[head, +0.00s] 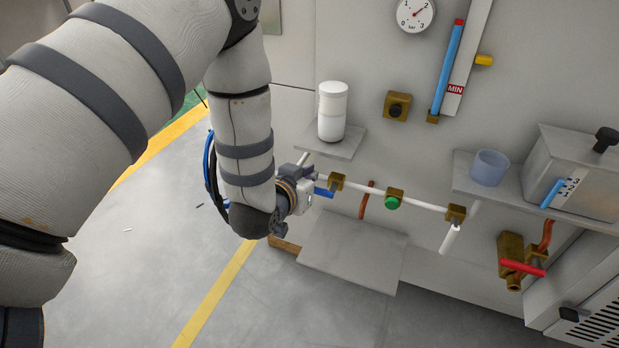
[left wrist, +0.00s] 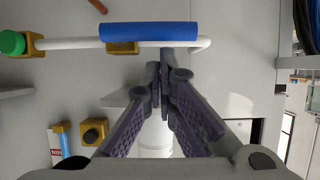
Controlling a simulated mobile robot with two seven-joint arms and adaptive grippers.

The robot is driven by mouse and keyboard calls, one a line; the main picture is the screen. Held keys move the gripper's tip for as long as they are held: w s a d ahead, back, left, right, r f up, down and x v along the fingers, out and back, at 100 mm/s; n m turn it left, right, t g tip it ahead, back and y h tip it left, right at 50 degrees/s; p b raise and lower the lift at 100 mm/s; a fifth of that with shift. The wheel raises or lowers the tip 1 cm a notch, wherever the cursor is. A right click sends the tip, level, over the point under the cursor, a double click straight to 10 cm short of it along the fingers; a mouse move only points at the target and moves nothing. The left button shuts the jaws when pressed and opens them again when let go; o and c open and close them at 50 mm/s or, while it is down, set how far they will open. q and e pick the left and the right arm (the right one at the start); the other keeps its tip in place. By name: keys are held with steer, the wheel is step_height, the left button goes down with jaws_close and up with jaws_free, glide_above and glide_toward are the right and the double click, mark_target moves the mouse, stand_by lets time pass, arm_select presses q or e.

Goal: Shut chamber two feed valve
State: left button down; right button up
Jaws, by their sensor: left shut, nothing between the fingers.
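A white pipe (head: 420,204) runs along the chamber wall. A blue lever (head: 324,192) sits on its left part, beside a brass fitting (head: 337,182). In the left wrist view the blue lever (left wrist: 150,32) lies along the pipe, parallel to it. My left gripper (head: 306,174) is at the pipe's left end, partly hidden by its own wrist. In the left wrist view its fingers (left wrist: 166,68) are shut and empty, with the tips close to the lever's edge. I cannot tell if they touch. No label names which valve is chamber two feed. My right gripper is out of view.
A red-handled valve (head: 522,267) is lower right. A white bottle (head: 332,112) stands on a small shelf above the gripper. A grey plate (head: 352,252) juts out below the pipe.

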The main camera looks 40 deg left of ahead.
arm_select(q)
steer(key=shift+s+a+f+n+h, duration=0.1)
steer(key=shift+a+f+n+h, duration=0.3)
steer(key=shift+n+h, duration=0.2)
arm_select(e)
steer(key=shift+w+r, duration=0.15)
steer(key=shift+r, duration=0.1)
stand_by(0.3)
arm_select(q)
step_height(320, 180, down, 8)
steer(key=n+t+h+b, duration=0.4)
steer(key=n+b, duration=0.3)
steer(key=n, duration=0.3)
steer(key=shift+d+n+t+h, duration=0.3)
steer(key=shift+d+n+h, duration=0.1)
steer(key=shift+h, duration=0.4)
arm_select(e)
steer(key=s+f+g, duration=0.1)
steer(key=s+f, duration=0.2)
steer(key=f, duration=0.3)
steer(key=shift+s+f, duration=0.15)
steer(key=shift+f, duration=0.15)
arm_select(q)
steer(key=shift+f+b, duration=0.15)
steer(key=shift+b, duration=0.15)
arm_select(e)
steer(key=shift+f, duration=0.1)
